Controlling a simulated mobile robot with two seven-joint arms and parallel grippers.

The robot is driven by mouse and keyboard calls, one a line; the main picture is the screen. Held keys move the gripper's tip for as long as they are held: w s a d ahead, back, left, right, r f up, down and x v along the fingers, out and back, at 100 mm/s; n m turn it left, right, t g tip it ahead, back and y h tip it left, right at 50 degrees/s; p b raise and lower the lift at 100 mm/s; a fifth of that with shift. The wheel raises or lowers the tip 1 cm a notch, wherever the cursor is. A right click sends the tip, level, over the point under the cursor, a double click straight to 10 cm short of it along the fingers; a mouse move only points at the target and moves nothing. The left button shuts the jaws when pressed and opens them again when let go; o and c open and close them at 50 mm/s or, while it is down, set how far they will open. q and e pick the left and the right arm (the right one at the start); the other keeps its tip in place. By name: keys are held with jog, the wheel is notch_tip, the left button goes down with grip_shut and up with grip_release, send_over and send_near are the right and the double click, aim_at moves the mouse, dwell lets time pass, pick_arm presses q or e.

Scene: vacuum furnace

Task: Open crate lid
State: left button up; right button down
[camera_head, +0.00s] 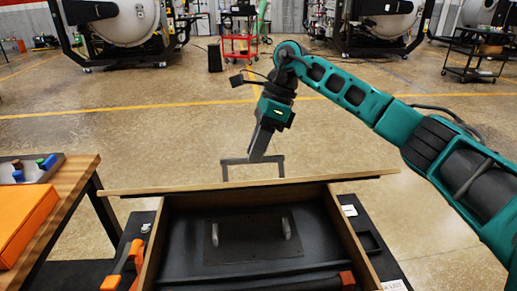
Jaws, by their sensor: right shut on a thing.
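The wooden crate (347,236) stands at the bottom middle, with its inside open to view. Its lid (180,188) shows nearly edge-on as a long thin wooden strip across the crate's far side, raised off the opening. A grey bracket handle (281,167) sticks out beyond the lid's far face. My right gripper (257,156) points down and is shut on the handle. Black lining fills the crate, with a dark plate (235,240) carrying two light grips inside. The lid's hinge line is hard to make out. My left gripper is out of view.
A wooden-topped table (77,179) on the left bears an orange case (22,225) and a grey tray (45,169). Furnaces, a red cart (239,45) and a dark cart (480,55) stand far back. Open floor lies beyond the crate.

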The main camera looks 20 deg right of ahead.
jog(key=shift+w+d+f, duration=0.2)
jog(key=shift+f, duration=0.35)
jog(key=c, duration=1.4)
grip_release()
jog(key=shift+o, duration=0.7)
jog(key=shift+w+f, duration=0.1)
jog(key=shift+w, duration=0.1)
jog(key=shift+o, duration=0.9)
jog(key=shift+w, duration=0.1)
